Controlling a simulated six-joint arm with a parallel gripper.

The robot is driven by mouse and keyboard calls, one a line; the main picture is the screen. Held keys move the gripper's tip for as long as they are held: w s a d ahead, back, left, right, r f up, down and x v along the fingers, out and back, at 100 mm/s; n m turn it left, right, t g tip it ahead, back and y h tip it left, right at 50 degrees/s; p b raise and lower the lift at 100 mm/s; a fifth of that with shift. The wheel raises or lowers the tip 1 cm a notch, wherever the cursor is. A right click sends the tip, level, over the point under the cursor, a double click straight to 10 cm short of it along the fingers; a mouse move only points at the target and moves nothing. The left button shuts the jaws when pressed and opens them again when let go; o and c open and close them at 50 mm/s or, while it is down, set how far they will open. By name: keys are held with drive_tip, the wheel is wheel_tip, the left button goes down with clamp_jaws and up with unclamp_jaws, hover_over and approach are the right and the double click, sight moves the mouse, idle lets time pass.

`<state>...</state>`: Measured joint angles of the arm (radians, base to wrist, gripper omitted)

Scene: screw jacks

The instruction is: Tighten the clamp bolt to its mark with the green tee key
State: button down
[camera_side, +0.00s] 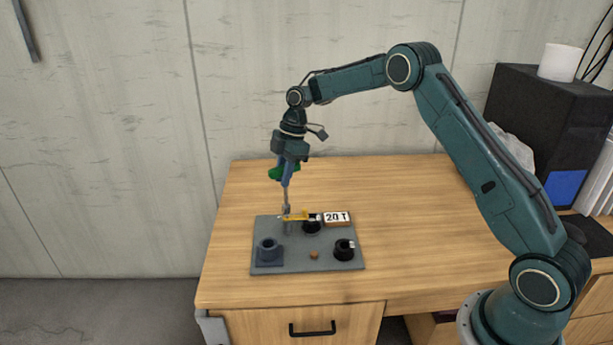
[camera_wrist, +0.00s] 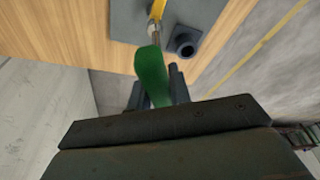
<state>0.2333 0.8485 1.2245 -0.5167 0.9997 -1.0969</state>
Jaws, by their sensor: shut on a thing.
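My gripper (camera_side: 286,180) is shut on the green handle of the tee key (camera_side: 275,174), above the grey plate. The key's metal shank points down, close to upright, and its lower end is at a metal fitting beside the yellow bar (camera_side: 297,217). I cannot tell whether the key is seated on the clamp bolt there, and the bolt's mark cannot be made out. In the wrist view the green handle (camera_wrist: 150,72) is between my fingers, with the shank's end by the yellow bar (camera_wrist: 157,10).
The grey plate (camera_side: 300,263) lies on a wooden desk. It carries a dark hollow block (camera_side: 269,251), a black knob (camera_side: 344,249), another black part (camera_side: 312,227) and a small orange knob (camera_side: 314,254). A "20 T" label block (camera_side: 337,219) is at its back.

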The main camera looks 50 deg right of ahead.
drive_tip(key=shift+f, duration=0.75)
idle(0.3)
idle(0.5)
drive_tip(key=shift+w+m+t, duration=0.1)
drive_tip(key=shift+m+t, duration=0.5)
drive_tip(key=shift+m, duration=1.9)
drive_tip(key=shift+d+m+t+h, duration=0.1)
drive_tip(key=shift+m+t+h, duration=0.2)
drive_tip(key=shift+m, duration=0.85)
drive_tip(key=shift+d+m+t+h, duration=0.1)
drive_tip(key=shift+m+h, duration=0.3)
drive_tip(key=shift+m, duration=0.75)
drive_tip(key=shift+r, duration=0.85)
